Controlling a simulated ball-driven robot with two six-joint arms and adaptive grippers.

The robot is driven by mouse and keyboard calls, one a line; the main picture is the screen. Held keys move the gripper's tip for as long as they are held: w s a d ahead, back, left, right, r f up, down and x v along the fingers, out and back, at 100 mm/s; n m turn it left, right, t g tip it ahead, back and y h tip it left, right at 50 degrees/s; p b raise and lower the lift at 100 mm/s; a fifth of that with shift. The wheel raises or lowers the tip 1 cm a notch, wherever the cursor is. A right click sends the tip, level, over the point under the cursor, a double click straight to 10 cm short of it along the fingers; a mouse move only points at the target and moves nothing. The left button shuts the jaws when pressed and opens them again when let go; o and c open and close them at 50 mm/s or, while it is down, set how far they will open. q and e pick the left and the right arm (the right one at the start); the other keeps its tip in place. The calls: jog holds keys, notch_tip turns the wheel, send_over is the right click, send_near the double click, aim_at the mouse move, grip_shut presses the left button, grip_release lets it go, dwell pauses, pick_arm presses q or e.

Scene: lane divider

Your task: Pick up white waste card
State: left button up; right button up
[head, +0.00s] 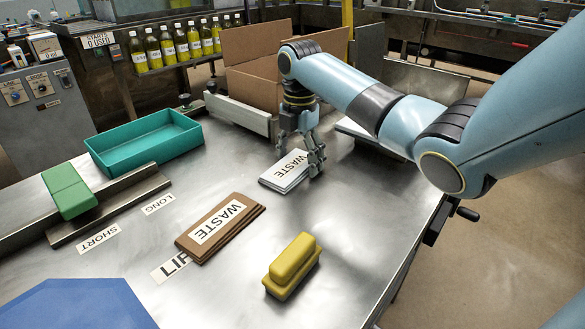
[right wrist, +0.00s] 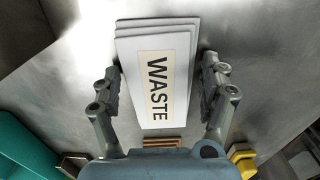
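The white waste cards (head: 280,178) lie as a small stack on the metal table, with a cream WASTE label on top. My right gripper (head: 303,156) points down at the stack. In the right wrist view, its fingers (right wrist: 160,80) are open, one on each side of the white stack (right wrist: 180,38), with narrow gaps at the edges. I cannot tell how far the fingertips are above the table. Part of the stack is hidden behind the gripper in the head view. My left gripper is not in view.
A brown WASTE stack (head: 248,222) and a yellow block (head: 292,262) lie nearer. A teal tray (head: 150,139) and a green block (head: 69,190) on a rail are at left. An open cardboard box (head: 250,80) stands behind. Table between tray and cards is clear.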

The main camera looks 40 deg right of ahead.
jog(key=c, duration=0.8)
jog(key=shift+o, duration=0.2)
jog(key=shift+r, duration=0.2)
